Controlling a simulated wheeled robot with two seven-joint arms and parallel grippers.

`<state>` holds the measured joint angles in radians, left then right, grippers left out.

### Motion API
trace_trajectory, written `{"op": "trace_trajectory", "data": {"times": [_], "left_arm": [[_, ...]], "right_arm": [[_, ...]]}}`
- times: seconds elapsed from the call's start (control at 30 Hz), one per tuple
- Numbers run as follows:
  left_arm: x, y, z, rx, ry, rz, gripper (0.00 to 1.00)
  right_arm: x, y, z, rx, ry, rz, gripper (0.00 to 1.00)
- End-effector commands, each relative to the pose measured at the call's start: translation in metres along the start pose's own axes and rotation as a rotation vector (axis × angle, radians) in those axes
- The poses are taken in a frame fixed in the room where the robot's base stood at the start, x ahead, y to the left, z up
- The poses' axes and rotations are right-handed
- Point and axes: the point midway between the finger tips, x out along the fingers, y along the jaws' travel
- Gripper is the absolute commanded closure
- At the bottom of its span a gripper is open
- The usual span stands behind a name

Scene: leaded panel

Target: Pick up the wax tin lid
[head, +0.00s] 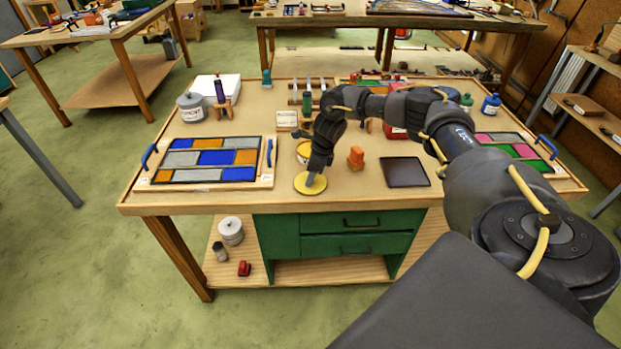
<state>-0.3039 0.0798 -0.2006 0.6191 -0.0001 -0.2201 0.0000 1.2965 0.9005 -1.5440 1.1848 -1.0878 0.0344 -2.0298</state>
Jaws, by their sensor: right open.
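A round, flat yellow disc, which looks like the wax tin lid (301,185), lies on the workbench near its front edge in the head view. My right gripper (311,178) points down directly over it, its fingertips at or just above the disc. The jaws are open, and I cannot tell whether they touch the disc. A yellow tin with a white band (302,150) stands just behind, partly hidden by my right wrist. My left gripper is not in view.
A leaded panel in a wooden tray (262,181) lies to the left. An orange block-like object (356,158) and a dark flat plate (405,172) are to the right. A grey cement can (192,107) stands at the back left. Bench surface (340,192) right of the disc is clear.

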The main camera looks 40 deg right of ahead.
Motion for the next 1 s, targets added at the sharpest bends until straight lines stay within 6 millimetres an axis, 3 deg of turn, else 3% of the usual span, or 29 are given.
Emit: {"op": "trace_trajectory", "data": {"times": [0.13,0.5,0.83,1.0], "left_arm": [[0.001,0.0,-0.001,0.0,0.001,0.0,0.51],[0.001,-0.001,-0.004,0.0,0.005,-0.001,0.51],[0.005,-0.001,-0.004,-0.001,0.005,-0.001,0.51],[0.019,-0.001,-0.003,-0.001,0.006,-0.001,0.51]], "right_arm": [[0.0,0.0,0.0,0.0,0.0,0.0,0.52],[0.0,0.0,0.0,0.0,0.001,0.0,1.0],[-0.003,-0.001,0.001,0.0,0.0,-0.001,1.0],[-0.02,-0.001,0.006,-0.001,-0.004,-0.003,1.0]]}}
